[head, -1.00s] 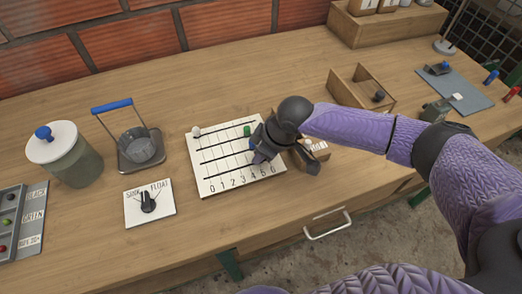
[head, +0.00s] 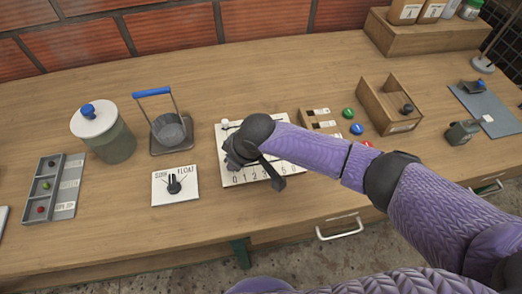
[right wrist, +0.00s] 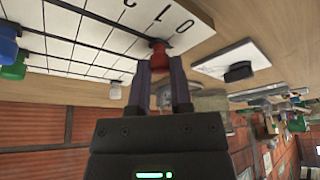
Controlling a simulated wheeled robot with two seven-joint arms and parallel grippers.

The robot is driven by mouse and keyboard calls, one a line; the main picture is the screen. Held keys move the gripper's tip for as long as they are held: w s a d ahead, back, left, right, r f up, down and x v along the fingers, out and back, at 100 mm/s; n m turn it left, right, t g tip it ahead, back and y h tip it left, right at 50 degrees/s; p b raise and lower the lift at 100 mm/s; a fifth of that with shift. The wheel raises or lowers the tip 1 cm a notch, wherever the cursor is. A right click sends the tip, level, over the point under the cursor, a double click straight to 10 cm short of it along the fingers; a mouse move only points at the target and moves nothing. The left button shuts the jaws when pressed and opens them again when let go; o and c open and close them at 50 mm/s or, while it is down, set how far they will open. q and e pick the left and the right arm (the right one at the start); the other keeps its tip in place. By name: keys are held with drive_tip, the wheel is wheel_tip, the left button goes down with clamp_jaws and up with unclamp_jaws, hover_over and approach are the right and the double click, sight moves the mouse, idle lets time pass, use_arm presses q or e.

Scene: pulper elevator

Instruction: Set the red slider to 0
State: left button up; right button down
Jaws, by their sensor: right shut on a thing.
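The white slider board (head: 246,179) lies on the table in the head view, with digits along its near edge, partly covered by my right arm. My right gripper (head: 236,154) is low over the board's left part. In the right wrist view the red slider (right wrist: 158,60) sits between the fingertips of my right gripper (right wrist: 159,76), which is shut on it. The red slider is near the board's edge, roughly in line with the printed 0 (right wrist: 182,22). A white slider (right wrist: 115,88) is at the same end. Green (right wrist: 14,68) and blue (right wrist: 6,36) sliders are far along their tracks. My left gripper is not in view.
A dial panel (head: 160,199) lies left of the board. A cup on a stand (head: 170,132) and a lidded jar (head: 104,140) stand behind it. A sorting tray (head: 68,195) is far left. Coloured buttons (head: 349,114) and a wooden box (head: 371,107) are on the right.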

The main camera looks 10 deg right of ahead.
drive_tip(key=shift+a, duration=0.4)
drive_tip(key=c, duration=0.5)
unclamp_jaws()
drive_tip(key=shift+a, duration=0.15)
drive_tip(key=p+v, duration=0.5)
drive_tip(key=v, duration=0.5)
